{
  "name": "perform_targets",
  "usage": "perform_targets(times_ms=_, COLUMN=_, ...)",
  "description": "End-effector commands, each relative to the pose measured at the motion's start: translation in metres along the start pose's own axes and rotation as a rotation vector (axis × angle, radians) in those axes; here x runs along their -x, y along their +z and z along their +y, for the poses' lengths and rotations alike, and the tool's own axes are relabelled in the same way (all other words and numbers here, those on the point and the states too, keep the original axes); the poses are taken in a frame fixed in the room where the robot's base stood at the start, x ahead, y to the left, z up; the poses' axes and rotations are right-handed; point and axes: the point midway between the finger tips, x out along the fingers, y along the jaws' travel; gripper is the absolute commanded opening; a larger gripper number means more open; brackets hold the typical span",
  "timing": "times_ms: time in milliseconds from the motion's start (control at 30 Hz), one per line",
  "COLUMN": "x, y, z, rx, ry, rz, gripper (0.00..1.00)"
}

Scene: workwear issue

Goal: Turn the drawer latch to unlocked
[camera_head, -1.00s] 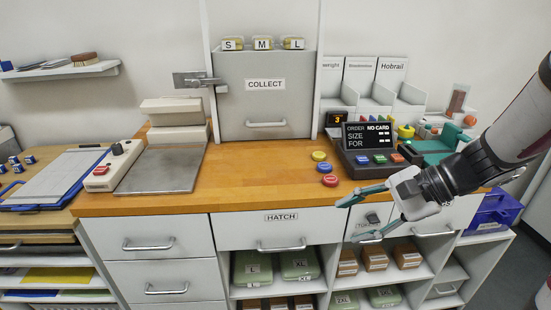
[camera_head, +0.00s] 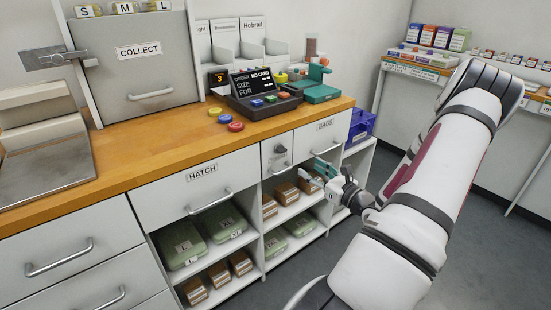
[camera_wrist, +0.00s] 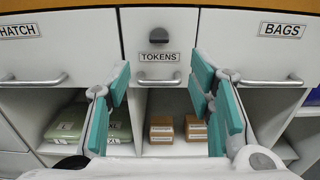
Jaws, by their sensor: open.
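The drawer latch (camera_wrist: 159,36) is a dark knob on the front of the small white TOKENS drawer (camera_wrist: 133,24). In the head view the latch (camera_head: 280,149) shows on the narrow drawer between HATCH and BAGS. The drawer's bar handle (camera_wrist: 158,81) is below its label. My gripper (camera_wrist: 158,95) is open and empty, its teal fingers spread to either side below the latch. In the head view my gripper (camera_head: 318,175) is in front of the shelves, right of and below the latch. I see no contact with the drawer.
The HATCH drawer (camera_head: 177,192) is to the left and the BAGS drawer (camera_head: 324,137) to the right, both with protruding handles. Brown boxes (camera_head: 285,193) and green packs (camera_head: 183,245) sit on open shelves below. The floor (camera_head: 378,165) at right is clear.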

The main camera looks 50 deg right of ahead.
Motion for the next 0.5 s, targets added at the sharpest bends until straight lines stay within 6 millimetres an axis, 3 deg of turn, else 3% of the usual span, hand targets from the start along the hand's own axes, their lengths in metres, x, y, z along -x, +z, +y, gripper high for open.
perform_targets(times_ms=167, x=-0.022, y=0.001, z=0.001, rx=0.002, ry=0.004, rz=-0.002, gripper=0.48)
perform_targets(times_ms=500, x=-0.088, y=0.000, z=0.002, rx=0.002, ry=0.006, rz=-0.002, gripper=0.48)
